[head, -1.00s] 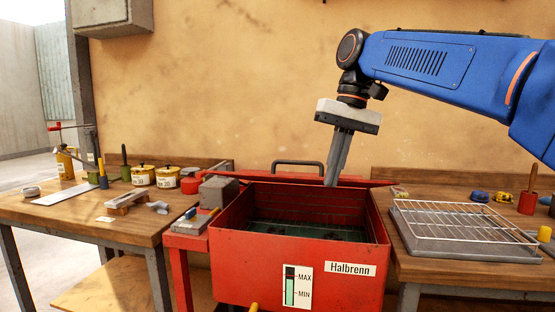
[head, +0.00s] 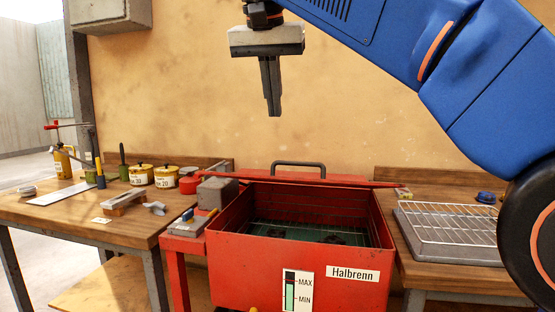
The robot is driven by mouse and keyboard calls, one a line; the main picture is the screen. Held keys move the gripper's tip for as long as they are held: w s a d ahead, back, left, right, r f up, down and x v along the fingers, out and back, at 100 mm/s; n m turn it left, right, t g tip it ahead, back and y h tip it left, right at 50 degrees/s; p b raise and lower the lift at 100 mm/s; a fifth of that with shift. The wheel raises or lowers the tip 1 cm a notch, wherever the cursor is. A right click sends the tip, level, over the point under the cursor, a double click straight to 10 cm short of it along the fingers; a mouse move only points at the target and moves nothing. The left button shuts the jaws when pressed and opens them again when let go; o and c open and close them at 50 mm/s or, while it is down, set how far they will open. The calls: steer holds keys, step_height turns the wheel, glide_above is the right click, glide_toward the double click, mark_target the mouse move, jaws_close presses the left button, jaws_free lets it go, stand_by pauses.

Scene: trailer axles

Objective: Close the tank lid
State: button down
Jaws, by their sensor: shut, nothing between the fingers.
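The red tank (head: 265,267) stands between two wooden benches, with a "Halbrenn" label and a MAX/MIN gauge on its front. Its top is open, and a wire rack and dark green inside show. The red lid (head: 320,181) is at the tank's back edge, seen nearly edge-on, with a dark bar handle (head: 298,164) on its far side. How far the lid is tilted is hard to tell. My gripper (head: 273,114) is shut and empty, pointing down in front of the wall, above the lid and handle in the picture and apart from them.
On the left bench (head: 130,232) stand several tins, an oil can (head: 62,163) and tools. A grey block (head: 217,193) sits at the tank's left. A wire rack on a grey tray (head: 455,243) lies on the right bench. The air above the tank is free.

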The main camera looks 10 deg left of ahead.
steer(key=x, duration=0.9)
steer(key=f, duration=0.3)
steer(key=shift+s, duration=0.35)
steer(key=shift+s+f, duration=0.25)
steer(key=shift+f, duration=0.4)
